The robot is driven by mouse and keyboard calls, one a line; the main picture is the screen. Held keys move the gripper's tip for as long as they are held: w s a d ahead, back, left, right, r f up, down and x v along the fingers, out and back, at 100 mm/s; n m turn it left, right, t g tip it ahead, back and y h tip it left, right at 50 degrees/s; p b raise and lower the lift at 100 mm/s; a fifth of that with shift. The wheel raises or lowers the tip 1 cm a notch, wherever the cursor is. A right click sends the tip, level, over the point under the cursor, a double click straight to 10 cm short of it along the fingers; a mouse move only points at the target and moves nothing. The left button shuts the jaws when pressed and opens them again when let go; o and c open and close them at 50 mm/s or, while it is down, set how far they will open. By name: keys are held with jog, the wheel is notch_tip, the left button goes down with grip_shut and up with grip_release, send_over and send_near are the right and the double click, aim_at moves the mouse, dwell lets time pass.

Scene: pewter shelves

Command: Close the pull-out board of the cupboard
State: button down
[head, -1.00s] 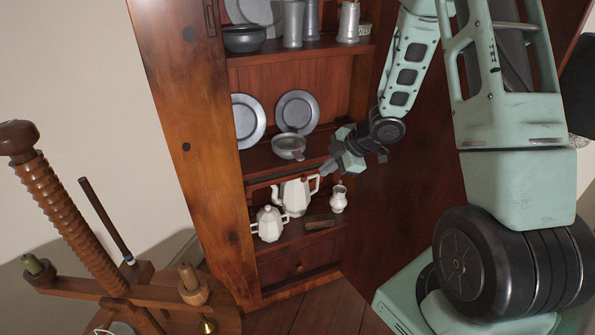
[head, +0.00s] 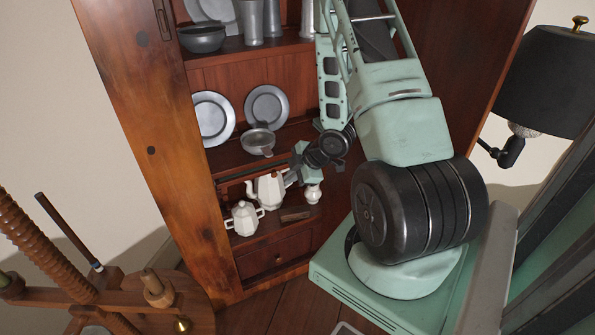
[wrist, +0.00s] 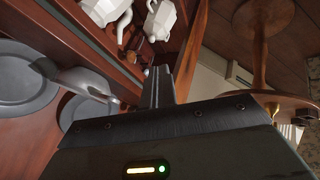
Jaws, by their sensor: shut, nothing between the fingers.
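The wooden cupboard (head: 130,120) stands open-fronted in the head view. Its pull-out board seems to be the thin strip (head: 236,176) under the plate shelf, above the white teapots. I cannot tell how far out it is. In the wrist view my gripper's fingers (wrist: 157,87) are shut and empty, near a wooden shelf edge (wrist: 105,55). Contact with the board cannot be told; the gripper partly hides its right end.
A small white teapot (head: 243,217) and a white jug (head: 313,193) stand below, over a knobbed drawer (head: 275,258). Pewter plates (head: 213,118) and a pewter bowl (head: 257,142) are on the shelf above. A wooden screw press (head: 40,245) stands front left, a black lamp (head: 545,80) right.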

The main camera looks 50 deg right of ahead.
aim_at(269, 173)
jog(key=shift+w+d+f+p, duration=0.15)
jog(key=shift+w+f, duration=0.25)
jog(key=shift+w, duration=0.5)
jog(key=shift+w+d+f+p, duration=0.1)
jog(key=shift+w+d+f, duration=0.25)
jog(key=shift+w, duration=0.5)
jog(key=shift+w+d+f+p, duration=0.15)
jog(key=shift+w+f, duration=0.25)
jog(key=shift+w, duration=0.5)
jog(key=shift+w+d+r+p, duration=0.1)
jog(key=shift+w+d+p, duration=0.2)
jog(key=shift+w, duration=0.4)
jog(key=shift+w+d+p, duration=0.15)
jog(key=shift+w+d, duration=0.25)
jog(key=shift+w, duration=0.25)
